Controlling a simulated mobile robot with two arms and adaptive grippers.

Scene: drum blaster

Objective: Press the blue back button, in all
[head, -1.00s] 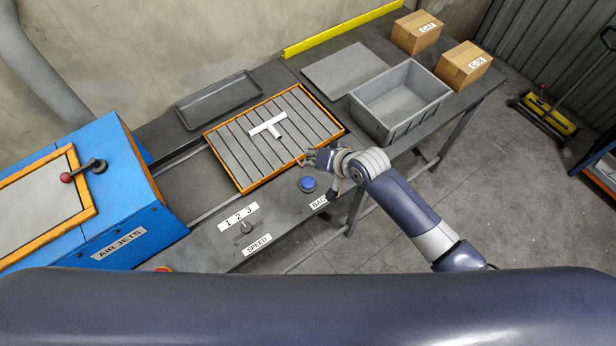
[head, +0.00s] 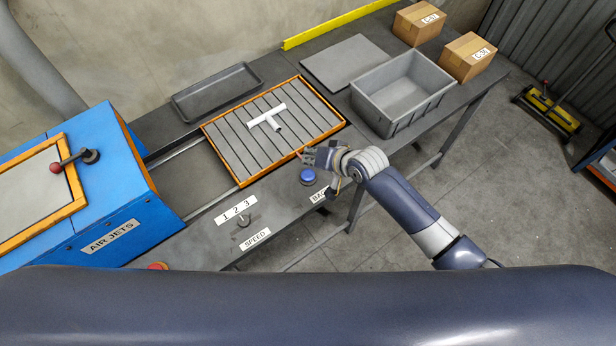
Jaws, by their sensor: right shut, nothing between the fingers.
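The blue back button (head: 307,176) is a round cap on the front panel of the bench, beside a white label (head: 319,195) that is partly hidden by my gripper. My right gripper (head: 305,157) is shut and empty, with its fingers just behind the button in the picture. Its height above the panel is hard to tell, and I see no clear contact with the button. My left gripper is not in view.
An orange-framed slatted tray (head: 226,155) holds a white T-shaped pipe (head: 267,117). A grey bin (head: 437,88) stands right of it. A speed knob (head: 244,220) sits left of the button. The blue air-jets machine (head: 109,205) stands at left.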

